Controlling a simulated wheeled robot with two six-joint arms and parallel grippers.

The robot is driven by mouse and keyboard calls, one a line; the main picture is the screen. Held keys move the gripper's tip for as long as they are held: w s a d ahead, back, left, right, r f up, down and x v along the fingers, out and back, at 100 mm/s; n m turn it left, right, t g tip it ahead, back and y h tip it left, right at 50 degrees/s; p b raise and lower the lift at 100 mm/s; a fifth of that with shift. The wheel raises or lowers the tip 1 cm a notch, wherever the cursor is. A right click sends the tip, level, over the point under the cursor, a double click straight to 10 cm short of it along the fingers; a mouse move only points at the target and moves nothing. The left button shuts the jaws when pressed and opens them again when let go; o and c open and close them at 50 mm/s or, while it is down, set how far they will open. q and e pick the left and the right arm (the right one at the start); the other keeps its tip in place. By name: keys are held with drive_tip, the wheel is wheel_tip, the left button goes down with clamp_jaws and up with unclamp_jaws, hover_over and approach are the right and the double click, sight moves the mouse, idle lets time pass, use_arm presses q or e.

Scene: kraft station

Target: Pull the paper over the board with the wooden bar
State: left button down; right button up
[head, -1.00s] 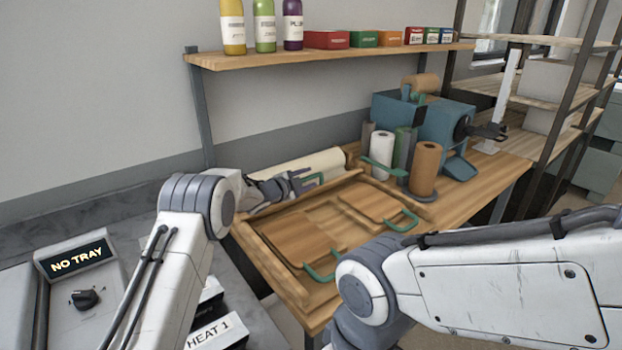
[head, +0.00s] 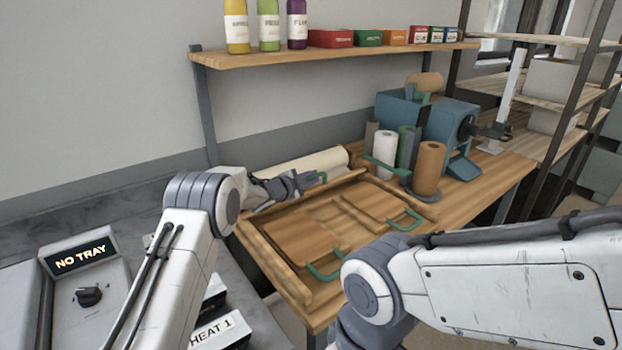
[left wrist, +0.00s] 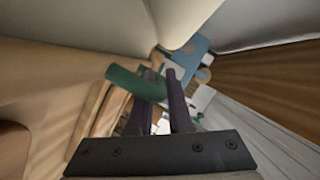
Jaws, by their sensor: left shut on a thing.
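The wooden bar (head: 340,188) lies across the back of the wooden board frame (head: 262,262), in front of the cream paper roll (head: 318,163). My left gripper (head: 312,181) is at the bar's green handle (head: 322,177) and is shut on it. In the left wrist view, the dark fingers (left wrist: 162,78) are at the green handle (left wrist: 130,83). Two boards lie in the frame, a left one (head: 300,237) and a right one (head: 375,200), each with a green handle at its front. They are bare of paper. My right gripper is not in view.
Upright rolls, one white (head: 384,148) and one brown (head: 428,168), stand right of the boards, before a blue machine (head: 447,125). A shelf (head: 330,55) with bottles and boxes hangs above. My right arm crosses the front right. A grey counter with a NO TRAY panel (head: 80,257) is at left.

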use_arm(q)
drive_tip(key=shift+a+f, duration=0.15)
drive_tip(key=shift+a, duration=0.05)
idle(0.6)
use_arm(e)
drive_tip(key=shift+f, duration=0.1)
